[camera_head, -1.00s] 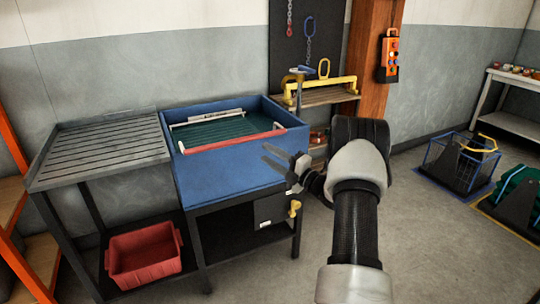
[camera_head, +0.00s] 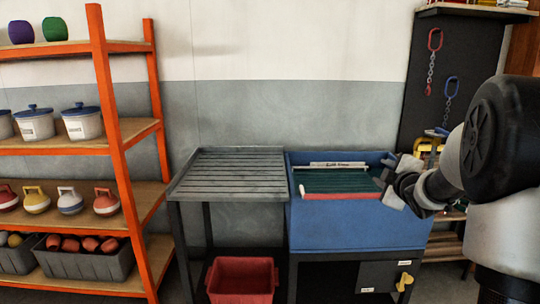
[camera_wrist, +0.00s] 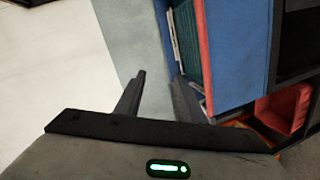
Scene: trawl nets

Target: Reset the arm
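My arm reaches in from the right edge of the head view, with its dark joint and pale links close to the camera. My gripper (camera_head: 390,184) is at the right front of the blue sink-like tub (camera_head: 352,224), seen in front of its right end. In the wrist view my gripper (camera_wrist: 158,80) shows two dark fingers standing apart with nothing between them. The blue tub (camera_wrist: 238,50) lies to the right of the fingers there, tilted in the picture. I cannot tell how far the fingers are from the tub.
A slatted grey drain table (camera_head: 232,170) adjoins the tub, with a red bin (camera_head: 242,280) below. An orange shelf rack (camera_head: 118,140) with pots and weights stands left. A dark panel (camera_head: 430,90) with hanging chains is behind my arm. A green net-like panel (camera_head: 340,181) lies inside the tub.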

